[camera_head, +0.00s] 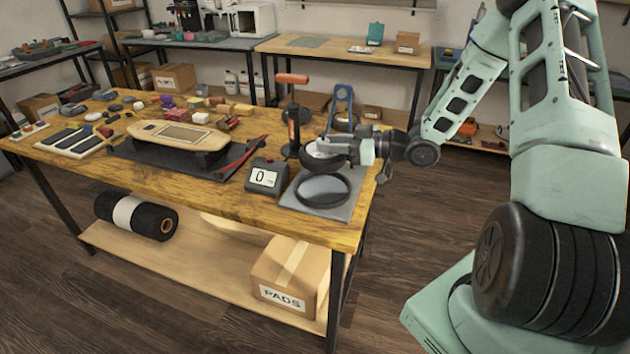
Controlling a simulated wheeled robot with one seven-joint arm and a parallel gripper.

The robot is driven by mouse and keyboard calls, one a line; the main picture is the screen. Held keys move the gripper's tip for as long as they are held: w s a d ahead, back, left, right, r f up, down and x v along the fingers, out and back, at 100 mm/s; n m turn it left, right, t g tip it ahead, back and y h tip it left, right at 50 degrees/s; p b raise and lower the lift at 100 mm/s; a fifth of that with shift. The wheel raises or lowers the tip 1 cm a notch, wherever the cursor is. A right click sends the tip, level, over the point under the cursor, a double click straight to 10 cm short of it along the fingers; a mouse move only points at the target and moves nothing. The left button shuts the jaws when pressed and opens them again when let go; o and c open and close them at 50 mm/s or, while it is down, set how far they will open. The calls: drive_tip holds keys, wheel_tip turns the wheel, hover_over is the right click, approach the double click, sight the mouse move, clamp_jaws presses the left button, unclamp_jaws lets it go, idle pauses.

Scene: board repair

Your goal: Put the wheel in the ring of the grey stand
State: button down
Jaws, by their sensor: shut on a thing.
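My gripper (345,146) is shut on a wheel (324,161) with a dark tyre and a pale centre. It holds the wheel above the right end of the wooden workbench. Below the wheel is a flat grey stand (345,209) with a dark ring (322,189) on top. The wheel looks clear of the ring, towards its far side. The gripper fingers cover part of the wheel's right side.
A small display box (264,178) reading 0 stands left of the stand. Behind are an orange-handled upright tool (292,115) and a blue frame (343,102). A skateboard deck (180,135) lies on a black mat further left, with several small parts beyond.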

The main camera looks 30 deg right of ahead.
wheel_tip(320, 180, down, 8)
drive_tip(key=shift+f, duration=0.25)
drive_tip(key=shift+f, duration=0.2)
drive_tip(key=c, duration=1.1)
unclamp_jaws()
